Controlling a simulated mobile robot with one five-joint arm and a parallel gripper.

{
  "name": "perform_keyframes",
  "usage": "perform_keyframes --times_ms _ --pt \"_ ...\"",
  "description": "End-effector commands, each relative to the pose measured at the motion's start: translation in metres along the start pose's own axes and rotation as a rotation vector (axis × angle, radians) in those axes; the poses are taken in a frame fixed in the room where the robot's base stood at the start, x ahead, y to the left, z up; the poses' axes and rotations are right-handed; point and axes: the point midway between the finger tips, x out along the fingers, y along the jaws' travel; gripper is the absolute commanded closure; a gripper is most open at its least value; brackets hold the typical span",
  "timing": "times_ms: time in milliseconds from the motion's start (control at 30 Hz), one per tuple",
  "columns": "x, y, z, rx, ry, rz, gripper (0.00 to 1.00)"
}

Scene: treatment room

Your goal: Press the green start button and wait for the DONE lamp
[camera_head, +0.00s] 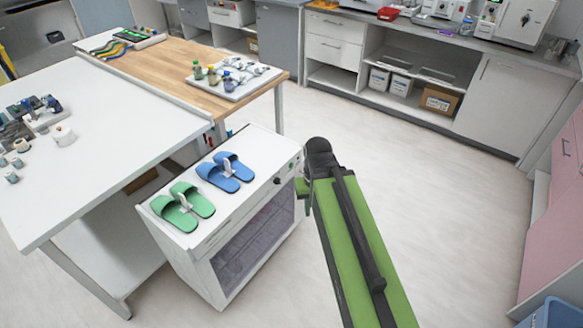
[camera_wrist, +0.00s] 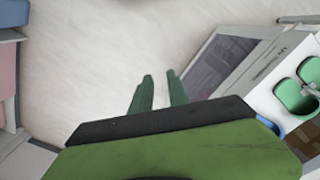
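A white cabinet (camera_head: 205,248) with a dark glass door stands beside the tables, and its front panel has a dark knob (camera_head: 277,181). A tiny green spot (camera_head: 291,166) shows near the panel's right end; it may be the start button, but it is too small to be sure. I cannot make out a DONE lamp. My gripper (camera_head: 301,188) is just right of that panel end, partly hidden by my arm. In the wrist view my gripper (camera_wrist: 159,76) has its two green fingers apart, with only floor between them. The cabinet's lettered panel (camera_wrist: 284,57) is to their right there.
Green slippers (camera_head: 183,206) and blue slippers (camera_head: 225,172) lie on the cabinet top. A white table (camera_head: 110,110) and a wooden-topped table (camera_head: 170,72) stand at left. Open floor (camera_head: 430,200) lies right of my arm, with a blue bin (camera_head: 552,314) at lower right.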

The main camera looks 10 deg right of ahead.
Motion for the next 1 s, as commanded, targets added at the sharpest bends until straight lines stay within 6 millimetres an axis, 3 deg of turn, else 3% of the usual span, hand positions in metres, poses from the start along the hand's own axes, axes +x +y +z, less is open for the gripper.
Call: perform_keyframes --times_ms 33,133,1000 --pt "0.0000 0.0000 0.0000 0.000 0.000 0.000 0.88" --pt "0.0000 0.0000 0.0000 0.000 0.000 0.000 1.00" --pt "0.0000 0.0000 0.0000 0.000 0.000 0.000 1.00"
